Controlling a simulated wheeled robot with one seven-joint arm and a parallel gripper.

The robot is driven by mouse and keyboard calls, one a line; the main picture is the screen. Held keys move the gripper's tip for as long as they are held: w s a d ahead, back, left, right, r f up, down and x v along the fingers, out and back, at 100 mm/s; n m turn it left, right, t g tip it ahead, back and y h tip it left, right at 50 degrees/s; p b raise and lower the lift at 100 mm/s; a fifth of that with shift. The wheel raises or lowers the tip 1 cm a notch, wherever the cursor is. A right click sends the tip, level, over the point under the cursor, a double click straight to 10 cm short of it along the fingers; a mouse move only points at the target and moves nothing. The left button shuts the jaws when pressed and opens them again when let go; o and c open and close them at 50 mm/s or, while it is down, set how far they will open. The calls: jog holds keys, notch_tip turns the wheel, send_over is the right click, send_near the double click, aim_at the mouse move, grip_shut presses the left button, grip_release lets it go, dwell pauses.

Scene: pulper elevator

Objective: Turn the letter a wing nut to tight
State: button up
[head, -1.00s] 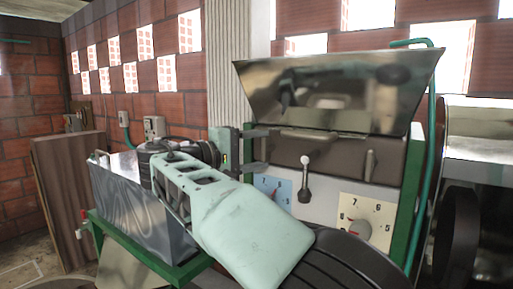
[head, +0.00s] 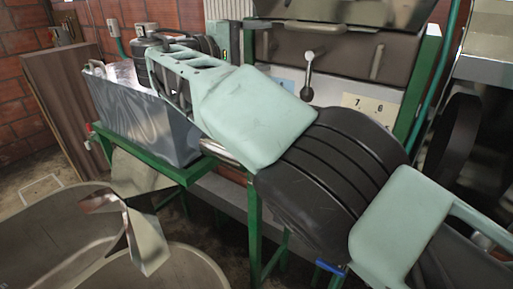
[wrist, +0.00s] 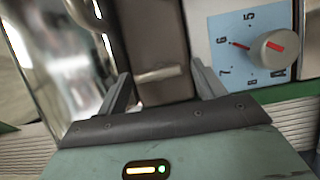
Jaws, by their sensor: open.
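A small pale metal bar, which looks like the wing nut (wrist: 158,75), sits on the dark brown panel in the wrist view. It lies nearly level there, between the lines of my two fingers and ahead of them. My gripper (wrist: 162,85) is open and empty, with no visible contact with the bar. Beside it is a blue dial plate (wrist: 232,55) with numbers, a grey knob (wrist: 270,48) with a red mark and a letter that looks like A.
A ball-ended lever (head: 308,62) and another upright handle (head: 377,60) stand on the panel to the right. A grey metal tank (head: 150,120) on a green frame is left of my arm. Large round metal vats (head: 60,235) fill the lower left.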

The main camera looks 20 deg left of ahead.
jog(key=shift+r, duration=0.25)
